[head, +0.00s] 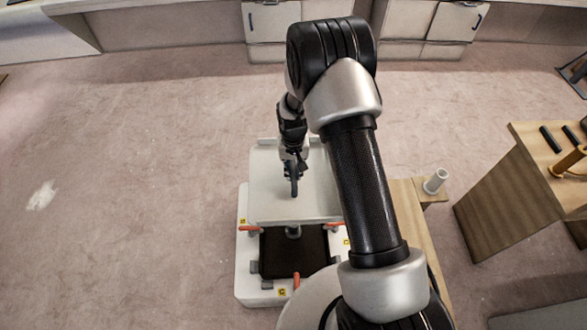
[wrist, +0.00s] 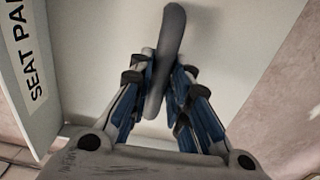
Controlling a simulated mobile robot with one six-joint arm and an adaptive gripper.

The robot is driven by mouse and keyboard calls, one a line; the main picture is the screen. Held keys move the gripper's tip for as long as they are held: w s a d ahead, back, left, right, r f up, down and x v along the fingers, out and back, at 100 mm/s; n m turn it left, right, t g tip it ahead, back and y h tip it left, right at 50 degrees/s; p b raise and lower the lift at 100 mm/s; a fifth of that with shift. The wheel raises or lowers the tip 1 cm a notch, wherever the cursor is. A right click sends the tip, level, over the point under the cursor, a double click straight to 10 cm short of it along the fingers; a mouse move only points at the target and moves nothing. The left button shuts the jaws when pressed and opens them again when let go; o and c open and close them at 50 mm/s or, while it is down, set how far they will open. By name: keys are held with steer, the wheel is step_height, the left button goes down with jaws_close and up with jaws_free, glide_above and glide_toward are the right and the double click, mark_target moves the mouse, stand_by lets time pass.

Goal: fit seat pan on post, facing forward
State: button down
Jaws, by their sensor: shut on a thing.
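The seat pan (head: 268,190) is a pale, flat panel in the middle of the head view, with a raised lip along its far edge. In the wrist view its pale surface (wrist: 230,60) fills the background, and a panel lettered "SEAT PA…" (wrist: 35,75) stands at left. My gripper (head: 293,175) is over the pan and shut on its dark grey handle (wrist: 165,60). A short grey piece (head: 293,232), perhaps the post, shows just below the pan's near edge. The pan hides what is beneath it, and I cannot tell whether they touch.
A white base frame (head: 243,285) with orange levers (head: 250,228) and a dark centre lies under and nearer than the pan. A wooden stand with a white cylinder (head: 435,182) is at right, beyond it a wooden bench (head: 515,195). Open floor (head: 120,200) lies left.

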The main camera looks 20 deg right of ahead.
steer(key=shift+w+f+b, duration=0.1)
steer(key=shift+f+b, duration=0.95)
steer(key=shift+f, duration=0.45)
steer(key=c, duration=1.4)
jaws_free()
steer(key=shift+f, duration=0.15)
steer(key=shift+r, duration=0.5)
step_height(320, 180, up, 11)
steer(key=shift+r, duration=0.1)
